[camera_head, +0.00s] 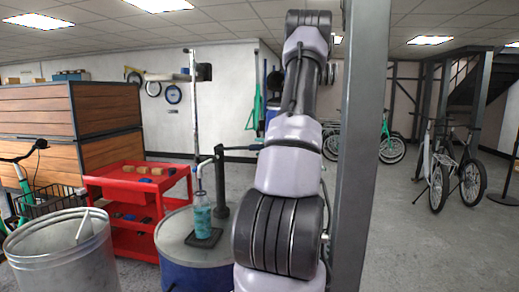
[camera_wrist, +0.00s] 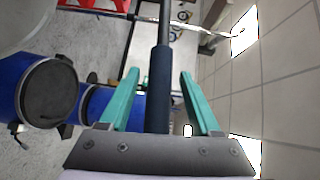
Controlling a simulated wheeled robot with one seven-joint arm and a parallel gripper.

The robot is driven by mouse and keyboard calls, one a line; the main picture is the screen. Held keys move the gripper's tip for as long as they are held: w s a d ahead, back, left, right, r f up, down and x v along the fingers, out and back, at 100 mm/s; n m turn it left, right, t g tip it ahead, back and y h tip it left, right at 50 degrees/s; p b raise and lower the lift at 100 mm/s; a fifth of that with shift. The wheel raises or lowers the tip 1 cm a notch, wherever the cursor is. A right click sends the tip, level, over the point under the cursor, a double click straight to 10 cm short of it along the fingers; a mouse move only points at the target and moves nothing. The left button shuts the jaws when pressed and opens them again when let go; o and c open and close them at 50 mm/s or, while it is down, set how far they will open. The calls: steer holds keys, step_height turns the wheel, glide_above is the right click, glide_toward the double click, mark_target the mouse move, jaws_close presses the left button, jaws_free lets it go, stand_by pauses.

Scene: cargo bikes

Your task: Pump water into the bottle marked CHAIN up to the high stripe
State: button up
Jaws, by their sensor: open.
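A clear bottle (camera_head: 202,218) with teal-coloured contents or body stands upright on a dark square mat on the drum top in the head view. Its label and stripes are too small to read. A thin spout pipe reaches down to its neck. A black pump post (camera_head: 220,185) stands just right of it, with a dark lever running right, behind my arm. In the wrist view my gripper (camera_wrist: 160,85) is open, its teal fingers on either side of a dark blue cylindrical grip (camera_wrist: 160,90), with gaps on both sides. My arm hides the gripper in the head view.
The blue drum (camera_head: 188,275) carries the bottle and pump. A grey metal bin (camera_head: 65,262) and a red cart (camera_head: 125,182) stand left. A grey pillar (camera_head: 362,150) rises close to my arm's right. Bikes (camera_head: 440,165) stand far right; open floor lies between.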

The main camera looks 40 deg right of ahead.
steer(key=s, duration=1)
steer(key=shift+s+a+r, duration=0.15)
steer(key=shift+a+r, duration=0.2)
steer(key=shift+a, duration=0.05)
steer(key=shift+a, duration=0.1)
